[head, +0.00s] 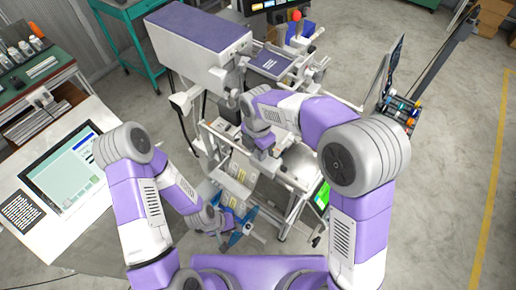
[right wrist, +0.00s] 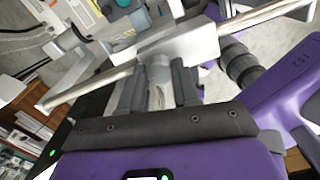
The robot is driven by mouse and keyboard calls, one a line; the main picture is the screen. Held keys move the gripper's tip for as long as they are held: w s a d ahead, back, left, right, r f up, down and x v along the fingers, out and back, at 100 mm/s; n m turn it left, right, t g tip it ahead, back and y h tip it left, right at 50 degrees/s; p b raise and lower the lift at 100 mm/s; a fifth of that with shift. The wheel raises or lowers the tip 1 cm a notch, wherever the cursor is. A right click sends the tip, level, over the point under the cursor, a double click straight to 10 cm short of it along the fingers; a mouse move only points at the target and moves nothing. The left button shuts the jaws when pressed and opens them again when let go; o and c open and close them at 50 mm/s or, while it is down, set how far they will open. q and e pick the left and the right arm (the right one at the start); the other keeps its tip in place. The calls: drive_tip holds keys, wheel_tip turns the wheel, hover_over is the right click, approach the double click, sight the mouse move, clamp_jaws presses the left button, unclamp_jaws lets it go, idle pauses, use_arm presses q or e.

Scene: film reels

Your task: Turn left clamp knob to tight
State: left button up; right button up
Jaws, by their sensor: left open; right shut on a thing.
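In the right wrist view, my right gripper (right wrist: 158,90) has its two dark fingers closed on either side of a short pale grey stub (right wrist: 159,72). The stub sits against a whitish block (right wrist: 165,46) on a slanted metal bar (right wrist: 258,17). I cannot tell whether this stub is the left clamp knob. In the head view, my right gripper (head: 263,148) is at the middle of the machine frame, its fingertips mostly hidden. My left gripper (head: 226,222) is lower, open, beside a blue part (head: 237,238) at the frame's near edge. No clamp knob is clearly readable there.
The white and purple machine head (head: 200,38) stands behind the frame. A white desk with a tablet (head: 65,170) is at the left. A stand with coloured parts (head: 397,110) is at the right. Grey floor (head: 440,200) is clear on the right.

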drive_tip(key=m+p, duration=0.1)
drive_tip(key=m, duration=1)
drive_tip(key=shift+w+m, duration=0.1)
drive_tip(key=shift+m, duration=0.2)
drive_tip(key=m, duration=0.6)
drive_tip(key=shift+p, duration=0.3)
drive_tip(key=m, duration=0.5)
drive_tip(key=shift+m, duration=0.5)
drive_tip(key=o, duration=1.1)
drive_tip(key=shift+c, duration=0.2)
wheel_tip(320, 180, up, 8)
drive_tip(key=shift+f+p, duration=0.2)
drive_tip(key=shift+p, duration=0.2)
